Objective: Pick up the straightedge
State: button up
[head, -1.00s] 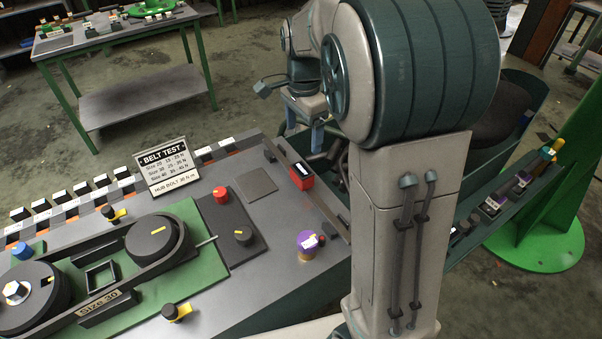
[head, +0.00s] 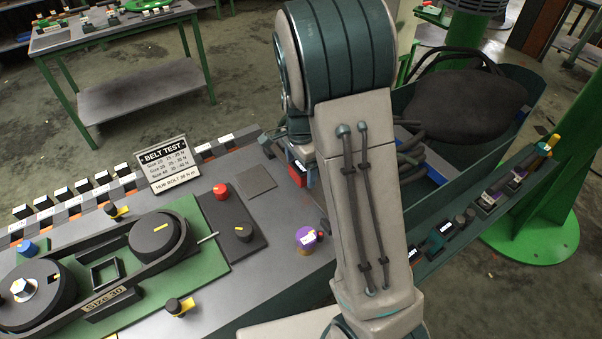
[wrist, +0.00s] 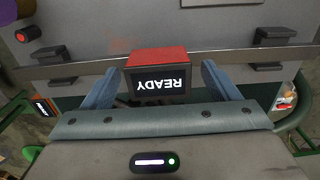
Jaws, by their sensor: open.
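The straightedge appears to be the long thin metal bar (wrist: 92,68) crossing the wrist view, with a red block (wrist: 160,58) at its middle. The block has a dark display reading READY, upside down in this view. The bar lies along the bench edge by dark brackets. My gripper (wrist: 160,70) is open, with one blue finger on either side of the red block. I cannot tell whether either finger touches it. In the head view my arm hides most of the bar; part of the red block (head: 297,172) shows beside it.
A dark rail (head: 470,225) with small devices runs right of my arm. A green-legged table (head: 120,40) stands behind.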

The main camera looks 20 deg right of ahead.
jog(key=shift+f, duration=0.35)
jog(key=c, duration=1.5)
jog(key=shift+r, duration=0.1)
